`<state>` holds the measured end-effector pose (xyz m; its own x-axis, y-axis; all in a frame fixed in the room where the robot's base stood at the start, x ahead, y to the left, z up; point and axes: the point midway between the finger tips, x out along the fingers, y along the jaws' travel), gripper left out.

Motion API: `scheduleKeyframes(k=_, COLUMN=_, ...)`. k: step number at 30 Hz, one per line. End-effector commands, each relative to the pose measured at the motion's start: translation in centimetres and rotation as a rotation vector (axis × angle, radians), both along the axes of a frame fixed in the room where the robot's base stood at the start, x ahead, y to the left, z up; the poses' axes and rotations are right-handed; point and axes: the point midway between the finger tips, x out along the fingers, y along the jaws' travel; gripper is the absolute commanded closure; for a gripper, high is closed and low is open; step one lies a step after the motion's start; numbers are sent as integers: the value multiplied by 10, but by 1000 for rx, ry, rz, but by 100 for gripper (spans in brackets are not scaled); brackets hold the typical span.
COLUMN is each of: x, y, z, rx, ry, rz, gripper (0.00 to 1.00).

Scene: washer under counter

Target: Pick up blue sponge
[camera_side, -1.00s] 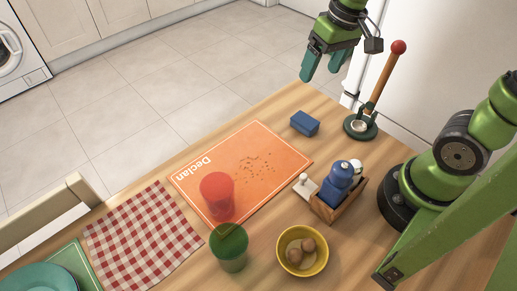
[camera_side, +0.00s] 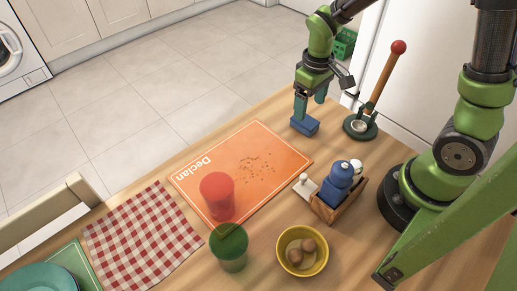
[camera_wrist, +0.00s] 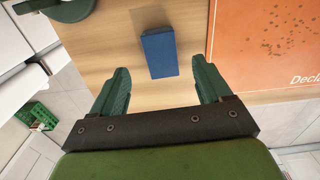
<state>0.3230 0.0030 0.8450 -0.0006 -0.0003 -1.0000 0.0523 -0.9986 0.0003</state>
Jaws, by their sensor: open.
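The blue sponge (camera_side: 305,125) is a small block lying on the wooden table near its far edge, just beyond the orange placemat's corner. My gripper (camera_side: 309,108) is right above it in the side view, pointing down. In the wrist view the sponge (camera_wrist: 159,53) lies ahead of and between the two open green fingers (camera_wrist: 163,85), with table visible on both sides of it. The fingers hold nothing. I cannot tell the exact height gap from fingertips to sponge.
An orange placemat (camera_side: 275,148) with crumbs lies beside the sponge. A red-knobbed wooden handle stands in a green base (camera_side: 352,134) to its right. A caddy (camera_side: 325,211) with blue and white shakers, a yellow bowl (camera_side: 290,268), and red and green cups (camera_side: 229,250) stand nearer.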

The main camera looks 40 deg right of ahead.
Motion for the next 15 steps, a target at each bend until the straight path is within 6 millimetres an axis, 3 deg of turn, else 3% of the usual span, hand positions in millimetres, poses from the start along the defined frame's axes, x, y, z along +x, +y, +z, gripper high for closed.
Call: scheduleKeyframes(k=15, x=1, y=1, z=-54, rx=0, ry=1, rz=-1, gripper=22)
